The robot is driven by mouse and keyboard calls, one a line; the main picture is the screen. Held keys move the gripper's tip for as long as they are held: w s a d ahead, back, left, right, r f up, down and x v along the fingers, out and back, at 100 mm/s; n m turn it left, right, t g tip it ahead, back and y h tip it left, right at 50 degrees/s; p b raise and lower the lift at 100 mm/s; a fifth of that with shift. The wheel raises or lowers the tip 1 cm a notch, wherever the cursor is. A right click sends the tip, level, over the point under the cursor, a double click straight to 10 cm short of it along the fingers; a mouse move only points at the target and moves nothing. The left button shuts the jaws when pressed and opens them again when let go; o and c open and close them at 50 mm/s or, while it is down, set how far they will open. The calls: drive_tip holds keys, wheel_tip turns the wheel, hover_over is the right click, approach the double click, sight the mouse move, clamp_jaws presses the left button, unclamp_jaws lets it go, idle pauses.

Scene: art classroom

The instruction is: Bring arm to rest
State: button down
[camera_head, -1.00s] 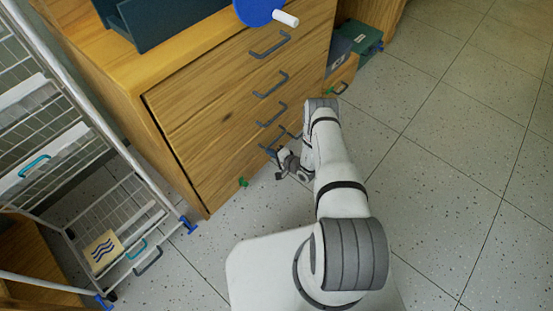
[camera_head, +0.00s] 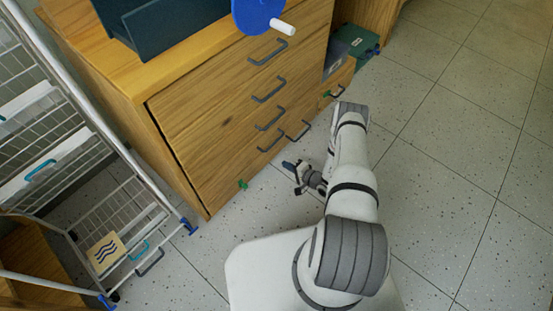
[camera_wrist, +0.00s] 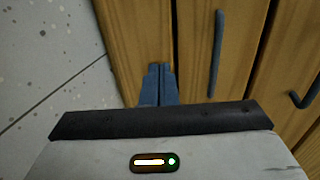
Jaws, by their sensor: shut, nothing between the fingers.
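My gripper (camera_head: 292,168) is in front of the lower drawers of the wooden cabinet, low over the floor, in the head view. In the wrist view its two dark blue-grey fingers (camera_wrist: 158,85) are together with nothing between them. The cabinet front (camera_wrist: 195,50) fills much of the wrist view behind the fingers. My arm reaches from the lower middle of the head view up toward the cabinet and bends back down to the gripper. I cannot tell how far the fingertips are from the cabinet front.
The wooden cabinet (camera_head: 215,115) has several drawers with grey handles. A blue disc with a white handle (camera_head: 262,15) is at its top edge. A white wire rack (camera_head: 115,215) with a wave-marked tile (camera_head: 105,253) stands at left. A green box (camera_head: 355,40) sits behind. Tiled floor at right is clear.

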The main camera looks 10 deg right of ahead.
drive_tip(key=shift+v, duration=1.55)
drive_tip(key=w+a+r+n+g+y+p, duration=0.2)
drive_tip(key=r, duration=0.8)
drive_tip(key=w+a+r+n+g+y+p, duration=0.1)
drive_tip(key=a+r+n+g+p, duration=0.15)
drive_tip(key=r, duration=0.85)
drive_tip(key=w+a+r+n+g+y+p, duration=0.1)
drive_tip(key=w+a+r+g+y+p, duration=0.15)
drive_tip(key=r, duration=0.75)
drive_tip(key=s+a+r+n+g+h+p, duration=0.1)
drive_tip(key=s+r+g+p, duration=0.15)
drive_tip(key=r, duration=0.55)
drive_tip(key=s+a+r+n+g+h+p, duration=0.1)
drive_tip(key=s+r+h+p, duration=0.15)
drive_tip(key=r, duration=0.65)
drive_tip(key=s+a+r+n+g+p, duration=0.1)
drive_tip(key=s+a+r+n+g, duration=0.15)
drive_tip(key=r, duration=0.55)
drive_tip(key=s+d+r+t+h+p, duration=0.2)
drive_tip(key=s+r+h+p, duration=0.3)
drive_tip(key=s+r, duration=0.5)
drive_tip(key=s+d+r+n+t+h+p, duration=0.1)
drive_tip(key=s+r+h+p, duration=0.4)
drive_tip(key=s+r, duration=0.5)
wheel_tip(320, 180, up, 7)
drive_tip(key=shift+s+d+f+t+p, duration=0.1)
drive_tip(key=shift+s+d+t+p, duration=0.25)
drive_tip(key=shift+d, duration=0.85)
